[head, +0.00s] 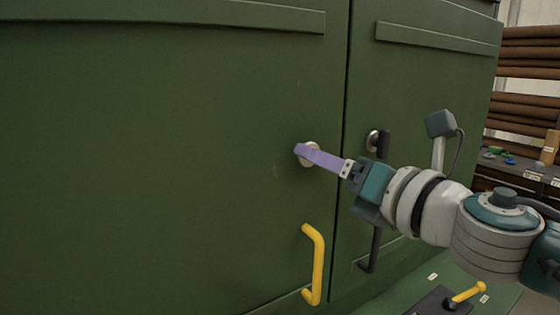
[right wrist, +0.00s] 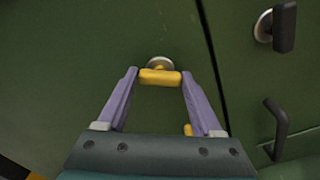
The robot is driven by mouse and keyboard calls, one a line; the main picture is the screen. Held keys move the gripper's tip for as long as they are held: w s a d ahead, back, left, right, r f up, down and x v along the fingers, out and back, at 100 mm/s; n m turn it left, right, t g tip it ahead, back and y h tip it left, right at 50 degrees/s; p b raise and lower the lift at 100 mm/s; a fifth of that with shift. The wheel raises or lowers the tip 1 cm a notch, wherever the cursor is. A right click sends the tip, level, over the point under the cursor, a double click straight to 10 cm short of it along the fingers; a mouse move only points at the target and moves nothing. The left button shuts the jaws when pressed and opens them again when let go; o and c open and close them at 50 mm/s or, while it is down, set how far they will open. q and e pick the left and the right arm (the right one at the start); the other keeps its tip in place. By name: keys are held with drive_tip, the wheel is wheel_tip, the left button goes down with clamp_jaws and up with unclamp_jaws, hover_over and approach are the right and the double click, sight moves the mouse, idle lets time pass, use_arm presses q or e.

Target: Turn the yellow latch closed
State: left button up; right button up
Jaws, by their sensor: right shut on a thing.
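The yellow latch (right wrist: 160,77) sits on a round silver plate on the green cabinet's left door. In the right wrist view it lies crosswise between my two purple fingers, one at each end. My right gripper (right wrist: 160,72) is shut on the latch. In the head view my right gripper (head: 300,150) reaches in from the right to the silver plate (head: 312,145), and its fingers hide the latch. My left gripper is in neither view.
A yellow handle (head: 319,262) is below the latch. The right door has a black latch (head: 383,143) and a black handle (head: 373,250). A yellow lever (head: 467,294) is low at the right. Shelves with brown rolls (head: 530,52) stand beyond the cabinet.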

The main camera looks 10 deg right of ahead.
drive_tip(key=shift+m+p, duration=0.5)
drive_tip(key=shift+m, duration=5.1)
drive_tip(key=o, duration=1.4)
drive_tip(key=shift+c, duration=0.2)
drive_tip(key=b+v, duration=0.2)
drive_tip(key=v, duration=0.8)
